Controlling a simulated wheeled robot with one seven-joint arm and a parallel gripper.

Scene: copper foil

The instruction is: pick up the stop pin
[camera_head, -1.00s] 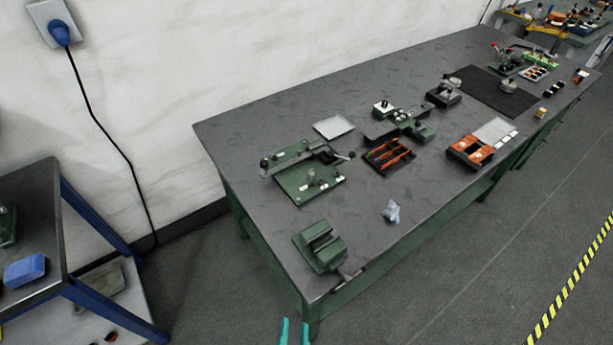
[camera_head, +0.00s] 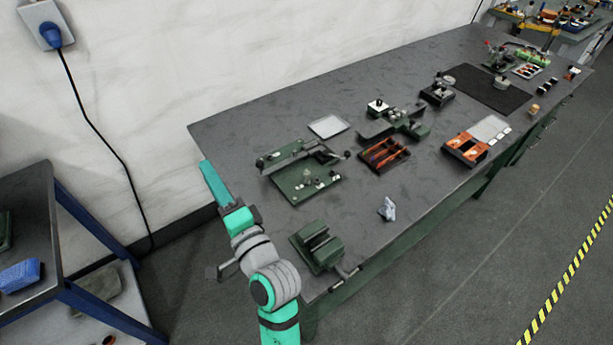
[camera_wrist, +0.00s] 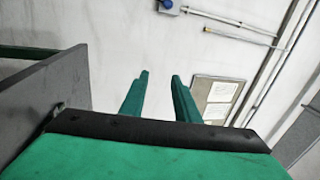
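My gripper (camera_wrist: 160,78) is open in the wrist view, its two green fingers apart with only pale wall between them. In the head view my gripper (camera_head: 213,182) points up beside the left end of the grey bench (camera_head: 215,130), off its edge. I cannot pick out the stop pin for certain; it is too small to tell at this distance. A green plate fixture (camera_head: 304,184) with a lever and small metal and white parts stands on the near left of the bench.
A green vise (camera_head: 318,246) stands at the bench's near corner, close to my arm. A crumpled blue-grey cloth (camera_head: 387,209), a tray with orange dividers (camera_head: 385,155) and an orange-and-black bin (camera_head: 465,148) lie further right. A blue-legged side table (camera_head: 45,230) stands left.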

